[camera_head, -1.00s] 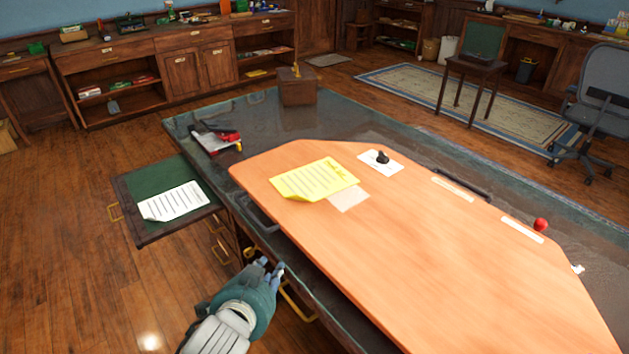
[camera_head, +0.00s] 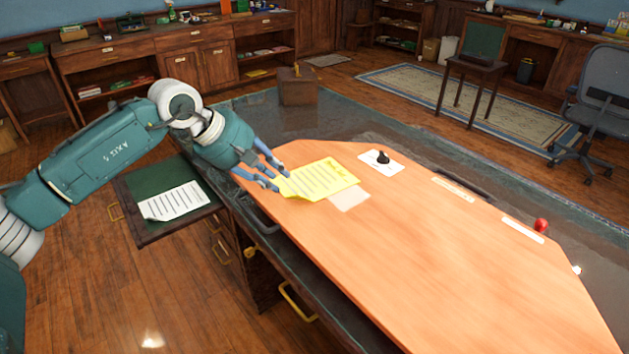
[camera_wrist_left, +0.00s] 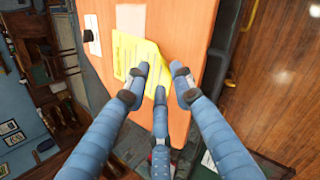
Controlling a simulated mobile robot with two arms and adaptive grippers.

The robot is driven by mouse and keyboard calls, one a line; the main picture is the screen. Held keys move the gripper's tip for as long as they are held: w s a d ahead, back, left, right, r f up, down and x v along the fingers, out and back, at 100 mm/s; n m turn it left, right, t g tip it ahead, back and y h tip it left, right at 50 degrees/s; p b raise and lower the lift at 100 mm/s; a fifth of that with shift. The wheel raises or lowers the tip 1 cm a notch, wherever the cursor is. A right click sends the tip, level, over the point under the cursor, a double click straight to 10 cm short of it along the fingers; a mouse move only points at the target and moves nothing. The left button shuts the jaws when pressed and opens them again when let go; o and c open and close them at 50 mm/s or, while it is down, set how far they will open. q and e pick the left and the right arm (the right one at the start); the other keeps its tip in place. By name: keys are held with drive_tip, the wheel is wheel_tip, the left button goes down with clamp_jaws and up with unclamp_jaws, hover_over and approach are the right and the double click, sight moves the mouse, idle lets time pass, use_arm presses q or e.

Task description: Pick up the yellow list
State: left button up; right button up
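The yellow list (camera_head: 322,179), a sheet with dark lines of writing, lies on the orange wooden board on the desk. Its near left corner looks raised or curled. My left gripper (camera_head: 279,177) is at the left end of the list, with its blue fingers apart. In the left wrist view, the open fingertips (camera_wrist_left: 160,75) are over the near corner of the yellow list (camera_wrist_left: 130,55), and yellow paper shows between them. I cannot tell whether they touch it. My right gripper is not in view.
The orange board (camera_head: 430,240) covers much of the dark desk. A white card with a black knob (camera_head: 382,158) and a pale square (camera_head: 348,197) are beside the list. A white lined sheet (camera_head: 174,202) lies on the pulled-out green leaf at left. A wooden box (camera_head: 298,87) stands at the desk's far end.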

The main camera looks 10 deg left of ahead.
use_arm(q)
drive_tip(key=shift+y, duration=0.3)
drive_tip(key=x, duration=0.3)
drive_tip(key=p+x, duration=0.1)
drive_tip(key=x, duration=0.1)
drive_tip(key=shift+w+a+f, duration=0.1)
drive_tip(key=shift+w+a, duration=0.05)
drive_tip(key=shift+a, duration=0.25)
drive_tip(key=shift+w+d+f+p, duration=0.3)
drive_tip(key=shift+f+p, duration=0.05)
drive_tip(key=shift+f, duration=0.1)
drive_tip(key=p+x, duration=0.1)
drive_tip(key=x, duration=0.3)
drive_tip(key=shift+w, duration=0.15)
clamp_jaws()
